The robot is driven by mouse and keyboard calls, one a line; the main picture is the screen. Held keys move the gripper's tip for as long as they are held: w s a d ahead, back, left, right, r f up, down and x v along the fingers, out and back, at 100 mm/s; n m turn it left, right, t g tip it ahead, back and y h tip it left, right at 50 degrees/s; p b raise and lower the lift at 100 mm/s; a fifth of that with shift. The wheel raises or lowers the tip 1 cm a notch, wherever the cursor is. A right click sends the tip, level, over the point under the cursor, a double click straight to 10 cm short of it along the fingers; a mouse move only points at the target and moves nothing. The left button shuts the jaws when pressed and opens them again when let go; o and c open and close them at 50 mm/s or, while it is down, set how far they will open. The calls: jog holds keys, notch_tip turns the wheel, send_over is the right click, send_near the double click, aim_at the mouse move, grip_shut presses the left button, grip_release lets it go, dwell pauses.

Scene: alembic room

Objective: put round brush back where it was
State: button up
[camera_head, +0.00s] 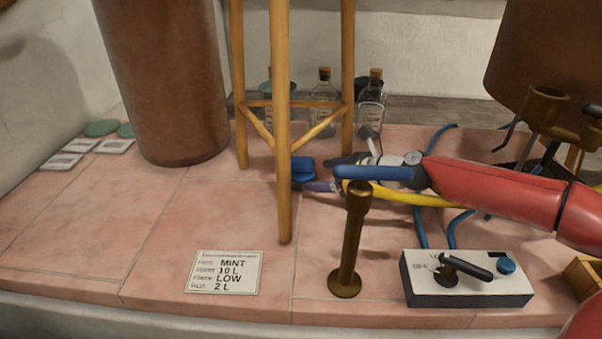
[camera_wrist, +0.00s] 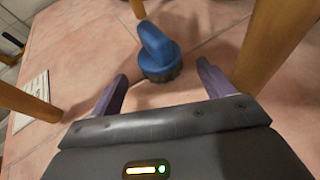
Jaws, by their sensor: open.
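The round brush, a blue piece with a round base and an upright grip, stands on the pink tiles just beyond my fingertips in the wrist view (camera_wrist: 157,55). In the head view the blue brush (camera_head: 302,168) shows beside the front leg of a wooden stand. My gripper (camera_head: 326,173) reaches in from the right, low over the tiles. In the wrist view my gripper (camera_wrist: 162,74) is open, with its two purple fingers apart and nothing held. The brush's underside is hidden.
The wooden stand's legs (camera_head: 284,130) rise close around the brush. A brown post (camera_head: 347,245), a white control box (camera_head: 465,280) and a yellow hose (camera_head: 400,195) are near my arm. Corked bottles (camera_head: 325,95) stand behind.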

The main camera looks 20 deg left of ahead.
aim_at(312, 173)
jog(key=shift+x, duration=3.2)
jog(key=shift+c, duration=0.2)
jog(key=c, duration=1.1)
jog(key=shift+r, duration=0.15)
